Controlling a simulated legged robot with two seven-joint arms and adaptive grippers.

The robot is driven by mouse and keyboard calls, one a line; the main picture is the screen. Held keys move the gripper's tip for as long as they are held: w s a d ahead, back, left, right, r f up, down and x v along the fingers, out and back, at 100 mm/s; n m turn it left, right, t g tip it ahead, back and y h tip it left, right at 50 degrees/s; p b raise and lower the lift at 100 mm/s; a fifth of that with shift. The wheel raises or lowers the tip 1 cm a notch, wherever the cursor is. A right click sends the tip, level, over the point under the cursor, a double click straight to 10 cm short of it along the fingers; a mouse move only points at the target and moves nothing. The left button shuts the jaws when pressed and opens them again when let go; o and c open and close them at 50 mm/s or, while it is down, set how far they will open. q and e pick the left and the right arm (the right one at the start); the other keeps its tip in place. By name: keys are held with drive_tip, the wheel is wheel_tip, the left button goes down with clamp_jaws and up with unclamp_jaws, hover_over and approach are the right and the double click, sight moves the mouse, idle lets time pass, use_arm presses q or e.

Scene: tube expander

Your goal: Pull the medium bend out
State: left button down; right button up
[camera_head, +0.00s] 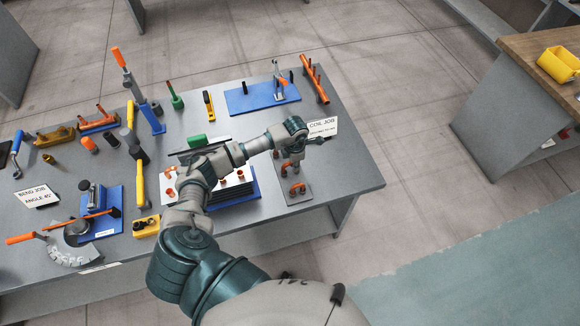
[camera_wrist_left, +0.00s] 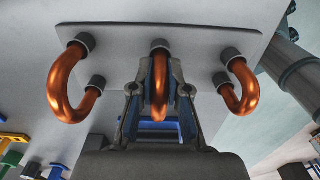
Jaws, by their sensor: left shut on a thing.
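A light grey plate (camera_head: 290,197) on the near right of the table carries copper U-shaped bends in dark sockets. In the left wrist view the plate (camera_wrist_left: 180,38) holds three: a left bend (camera_wrist_left: 61,85), a middle bend (camera_wrist_left: 159,75) and a right bend (camera_wrist_left: 244,90). The left and right bends have both ends in sockets. My left gripper (camera_head: 292,164) is over the plate. In the wrist view, its fingers (camera_wrist_left: 160,100) are shut on the middle bend, from both sides. The middle bend's upper end is at a socket; its other end is hidden. My right gripper is not in view.
A sign reading COIL JOB (camera_head: 323,128) stands behind the plate. A blue base (camera_head: 250,97) with a clamp lies farther back. A stack with a white top (camera_head: 225,193) and copper pieces stands left of the plate. The table's right edge is close.

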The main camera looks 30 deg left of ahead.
use_arm(q)
drive_tip(key=shift+r, duration=0.3)
drive_tip(key=shift+a+r+p, duration=0.1)
drive_tip(key=shift+r+p, duration=0.15)
drive_tip(key=shift+p, duration=0.1)
drive_tip(key=shift+r, duration=0.15)
drive_tip(key=shift+r+p, duration=0.85)
drive_tip(key=shift+r, duration=0.3)
drive_tip(key=shift+r+p, duration=1)
drive_tip(key=shift+r, duration=0.6)
drive_tip(key=shift+r+p, duration=0.75)
drive_tip(key=shift+r, duration=0.5)
